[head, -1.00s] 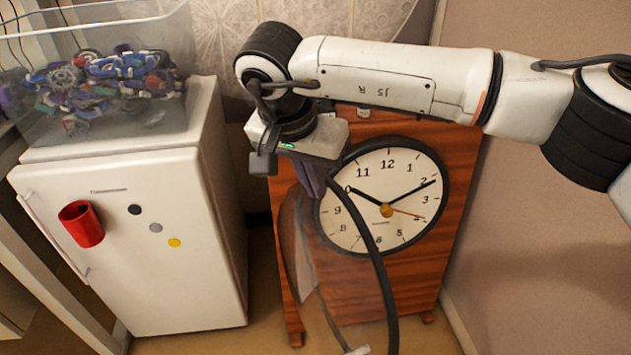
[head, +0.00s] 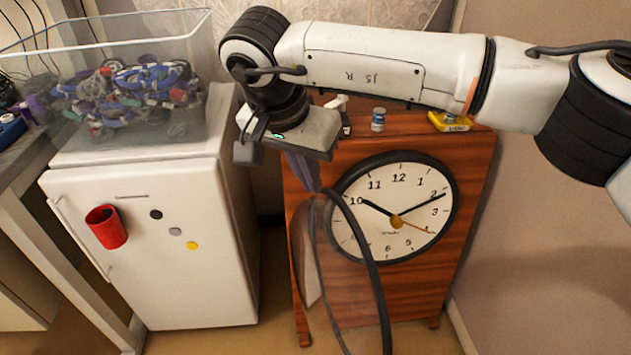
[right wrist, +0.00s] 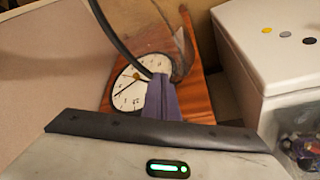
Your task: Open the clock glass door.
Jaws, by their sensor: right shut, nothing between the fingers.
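The clock (head: 405,185) has a white face with black numerals and is set in the front of a brown wooden cabinet (head: 465,225). Its round glass door, with a black rim (head: 374,270), stands open, swung out from the face toward the camera. The door's lower end runs out of the head view. My right gripper (head: 304,172) is shut and empty, pointing down by the upper left of the door. In the right wrist view the purple fingers (right wrist: 163,97) overlap the clock face, close to the black rim (right wrist: 112,38); contact cannot be told. My left gripper is not in view.
A white fridge (head: 170,285) with a red cup (head: 106,227) and magnets on its front stands left of the cabinet. A clear bin (head: 200,60) of parts sits on it. A small vial (head: 378,119) and a yellow item (head: 449,122) are on the cabinet top. A wall is close at right.

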